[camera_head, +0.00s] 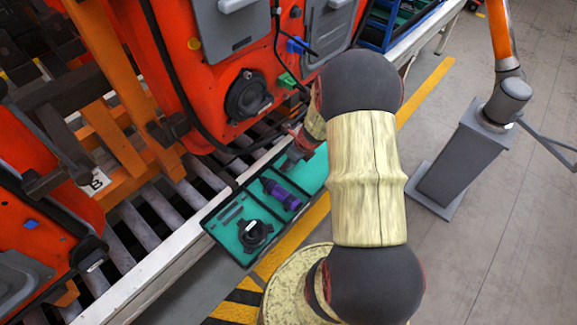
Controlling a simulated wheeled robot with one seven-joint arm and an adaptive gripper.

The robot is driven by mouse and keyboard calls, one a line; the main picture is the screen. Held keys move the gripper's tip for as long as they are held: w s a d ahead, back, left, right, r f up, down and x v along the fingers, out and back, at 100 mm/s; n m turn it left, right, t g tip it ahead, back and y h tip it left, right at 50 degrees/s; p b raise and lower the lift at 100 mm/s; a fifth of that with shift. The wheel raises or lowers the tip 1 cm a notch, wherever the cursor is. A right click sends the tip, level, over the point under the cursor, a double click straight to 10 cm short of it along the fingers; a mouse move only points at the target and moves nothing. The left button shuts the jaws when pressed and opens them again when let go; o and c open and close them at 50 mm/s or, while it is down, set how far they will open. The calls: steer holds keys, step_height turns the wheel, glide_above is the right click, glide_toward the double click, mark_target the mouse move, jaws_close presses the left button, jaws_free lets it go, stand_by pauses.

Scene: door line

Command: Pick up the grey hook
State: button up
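A teal-lined tray (215,236) with black rims and dividers lies beside the roller conveyor. A black round part (254,235) sits in its near compartment, and a purple cylindrical part (281,194) in the middle one. I cannot make out a grey hook for certain. My gripper (291,161) is small in view, low over the far part of the tray, beyond the purple part. My arm hides some of that far compartment. I cannot tell whether the fingers are open or shut, or whether they touch anything.
Orange door panels (215,90) hang over the roller conveyor (165,210) on the left, close to my gripper. A blue crate (398,22) stands at the back. A grey pedestal with another orange arm (452,165) stands right. The floor (500,240) at right is clear.

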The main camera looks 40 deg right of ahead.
steer(key=shift+c, duration=1.2)
steer(key=shift+c, duration=0.8)
steer(key=shift+r, duration=0.1)
steer(key=shift+r+p, duration=0.5)
steer(key=shift+r, duration=0.05)
step_height(320, 180, up, 2)
steer(key=shift+r+p, duration=0.1)
steer(key=shift+p, duration=0.65)
steer(key=s+d+r+p, duration=0.5)
steer(key=s+d+r, duration=0.2)
steer(key=d, duration=0.5)
steer(key=shift+w+p+v, duration=0.2)
steer(key=shift+p+v, duration=0.1)
steer(key=shift+v, duration=0.95)
steer(key=shift+a+r, duration=0.1)
